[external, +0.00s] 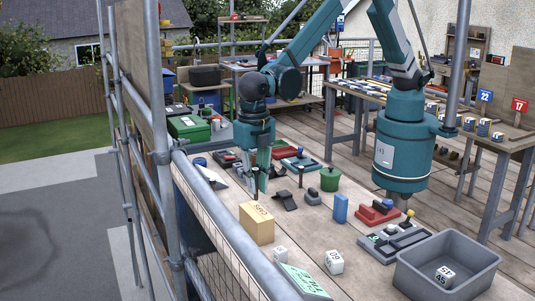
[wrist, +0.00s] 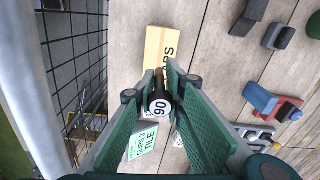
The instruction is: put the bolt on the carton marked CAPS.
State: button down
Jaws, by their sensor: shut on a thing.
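The carton marked CAPS (external: 257,223) is a tan box on the planks, near the mesh guard. In the wrist view the carton (wrist: 158,42) lies just past my fingertips, its lettering partly covered by them. My gripper (external: 256,188) is above the planks by the carton, and in the wrist view its green fingers (wrist: 160,80) are shut on a dark bolt (wrist: 160,88). The bolt's round white head, marked 90, faces the wrist camera. In the external view the bolt is mostly hidden by the fingers. I cannot tell the exact height between bolt and carton.
A metal rail with wire mesh (external: 232,240) runs along the left. White marked cubes (external: 334,262) and a green lettered sheet (external: 305,282) lie in front. A grey bin (external: 410,276) stands at right. A blue block (external: 340,208) and a green pot (external: 330,180) stand right of the gripper.

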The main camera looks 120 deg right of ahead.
aim_at(256, 195)
jog(key=shift+f, duration=1.8)
jog(key=shift+f, duration=0.15)
jog(key=c, duration=2.4)
grip_release()
jog(key=shift+o, duration=0.2)
notch_tip(256, 195, up, 12)
jog(key=shift+w+r, duration=0.1)
jog(key=shift+r, duration=0.05)
